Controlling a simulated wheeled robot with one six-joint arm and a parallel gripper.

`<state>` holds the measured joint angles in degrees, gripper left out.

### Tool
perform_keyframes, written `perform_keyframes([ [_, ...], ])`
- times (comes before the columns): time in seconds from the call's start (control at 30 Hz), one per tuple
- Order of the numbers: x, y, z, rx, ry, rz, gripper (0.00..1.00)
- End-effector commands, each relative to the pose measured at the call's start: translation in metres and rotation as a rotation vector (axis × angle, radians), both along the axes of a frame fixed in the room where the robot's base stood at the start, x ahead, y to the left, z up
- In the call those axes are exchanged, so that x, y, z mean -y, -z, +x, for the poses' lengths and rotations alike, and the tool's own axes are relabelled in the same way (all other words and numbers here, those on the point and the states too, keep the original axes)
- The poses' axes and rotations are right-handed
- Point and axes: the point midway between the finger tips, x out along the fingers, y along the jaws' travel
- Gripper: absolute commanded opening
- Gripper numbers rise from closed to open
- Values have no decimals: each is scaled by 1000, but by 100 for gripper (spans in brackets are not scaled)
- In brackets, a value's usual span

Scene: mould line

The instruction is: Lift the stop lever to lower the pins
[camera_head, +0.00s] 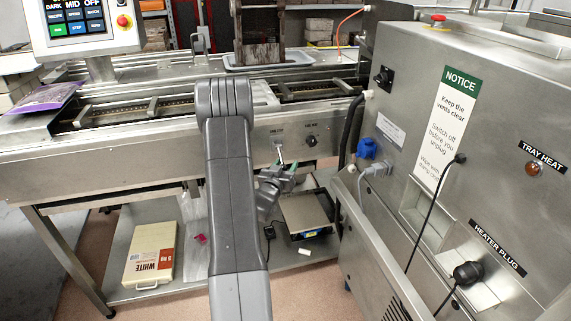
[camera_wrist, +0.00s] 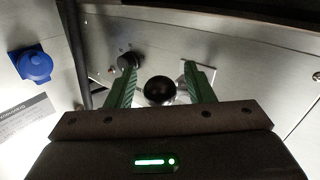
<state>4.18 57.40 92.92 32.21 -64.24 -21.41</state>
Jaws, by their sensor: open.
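The stop lever (camera_head: 280,154) is on the front panel of the steel line in the head view, on a small plate beside a dark rotary knob (camera_head: 311,140). In the wrist view its round black end (camera_wrist: 160,90) points towards the camera. My gripper (camera_head: 281,176) is at the lever, just below its plate in the head view. In the wrist view my gripper (camera_wrist: 161,70) is open, with one green finger on each side of the black end. Gaps show on both sides, so the fingers look apart from it. I cannot make out the pins.
A steel cabinet (camera_head: 470,130) with a blue plug (camera_head: 366,148) and cables stands close on the right. A lower shelf holds a white box (camera_head: 150,254) and a flat-topped device (camera_head: 306,212). A control screen (camera_head: 85,25) is at the upper left.

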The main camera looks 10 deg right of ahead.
Motion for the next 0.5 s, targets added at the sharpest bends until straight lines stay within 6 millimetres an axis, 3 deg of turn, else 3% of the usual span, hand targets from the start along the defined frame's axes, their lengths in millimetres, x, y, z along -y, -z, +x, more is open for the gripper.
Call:
perform_keyframes([
  [0.37,3,0,6,0,0,0,48],
  [0.5,3,0,5,0,0,0,22],
])
